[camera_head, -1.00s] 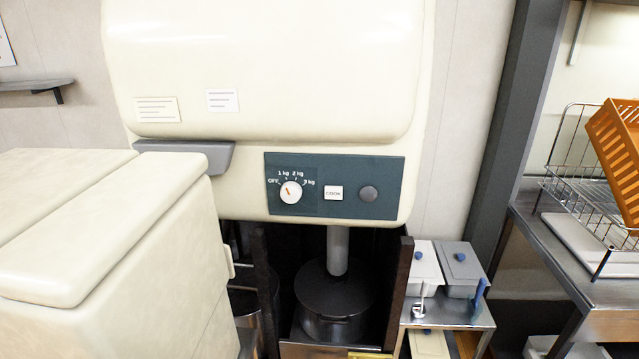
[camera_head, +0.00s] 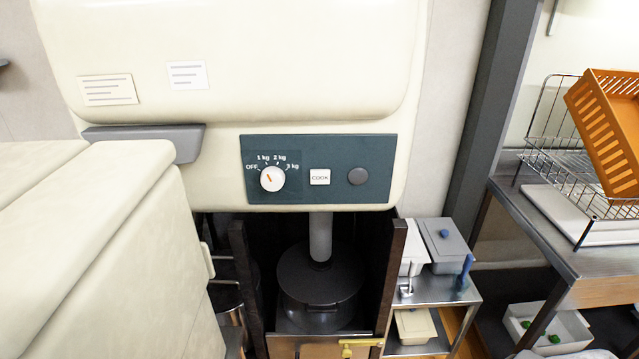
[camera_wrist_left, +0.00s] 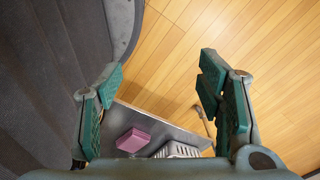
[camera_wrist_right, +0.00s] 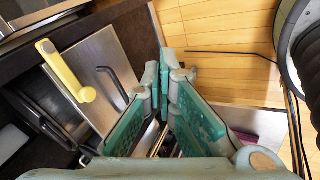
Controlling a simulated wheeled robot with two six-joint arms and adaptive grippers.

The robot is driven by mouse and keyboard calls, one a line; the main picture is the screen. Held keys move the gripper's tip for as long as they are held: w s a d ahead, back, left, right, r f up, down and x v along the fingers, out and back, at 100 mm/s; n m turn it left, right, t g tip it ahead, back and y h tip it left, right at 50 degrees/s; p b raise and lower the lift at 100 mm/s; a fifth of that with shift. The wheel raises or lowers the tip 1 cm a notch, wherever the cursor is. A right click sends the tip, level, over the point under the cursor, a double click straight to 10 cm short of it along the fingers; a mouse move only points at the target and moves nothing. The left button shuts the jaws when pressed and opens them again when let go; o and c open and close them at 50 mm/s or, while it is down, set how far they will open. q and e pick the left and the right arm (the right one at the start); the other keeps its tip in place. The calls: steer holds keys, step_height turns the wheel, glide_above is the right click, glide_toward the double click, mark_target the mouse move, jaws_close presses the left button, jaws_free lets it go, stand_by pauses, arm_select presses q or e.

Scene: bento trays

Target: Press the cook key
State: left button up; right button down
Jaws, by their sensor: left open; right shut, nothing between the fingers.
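The white cook key (camera_head: 320,177) sits on a dark teal control panel (camera_head: 300,198) on the front of a cream machine. A white dial (camera_head: 272,179) with an orange mark is left of the key, its mark pointing up and left between OFF and 1 kg. A round dark grey button or lamp (camera_head: 358,176) is right of the key. Neither gripper shows in the head view. My left gripper (camera_wrist_left: 162,95) is open and empty in its wrist view. My right gripper (camera_wrist_right: 166,80) is shut and empty in its wrist view, apart from the panel.
A lidded dark pot (camera_head: 318,275) stands under a pipe below the panel, between dark side walls. A cream chest (camera_head: 110,270) stands at left. A steel stand with lidded bins (camera_head: 445,240) and a counter with an orange basket (camera_head: 610,130) are at right.

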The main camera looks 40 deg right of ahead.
steer(key=w+d+r+n+t+h+b, duration=0.1)
steer(key=w+d+r+n+t, duration=0.15)
steer(key=w+r, duration=0.35)
steer(key=w+d+r+n+t+h+b, duration=0.15)
steer(key=w+d+r+n, duration=0.25)
steer(key=w, duration=0.4)
steer(key=w+r+n+t+b, duration=0.1)
steer(key=w+r+n+t, duration=0.55)
steer(key=r, duration=0.95)
steer(key=w+a+r+n+t+b, duration=0.1)
steer(key=w+r+n+t, duration=0.2)
steer(key=r, duration=0.5)
steer(key=w+a+r+n+t+b, duration=0.1)
steer(key=w+r+n, duration=0.25)
steer(key=r, duration=0.55)
arm_select(q)
step_height(320, 180, down, 7)
steer(key=w+b, duration=0.1)
steer(key=shift+w, duration=0.4)
arm_select(e)
steer(key=s+a+r+n+t+y, duration=0.1)
steer(key=s+a+r+n+t, duration=0.1)
steer(key=r, duration=0.5)
steer(key=s+a+r+n+t+y, duration=0.1)
steer(key=s+a+r+n+t, duration=0.2)
steer(key=r+n, duration=0.3)
steer(key=shift+a+r+y, duration=0.35)
steer(key=shift+a+r, duration=0.15)
steer(key=shift+a, duration=0.2)
steer(key=shift+t, duration=0.25)
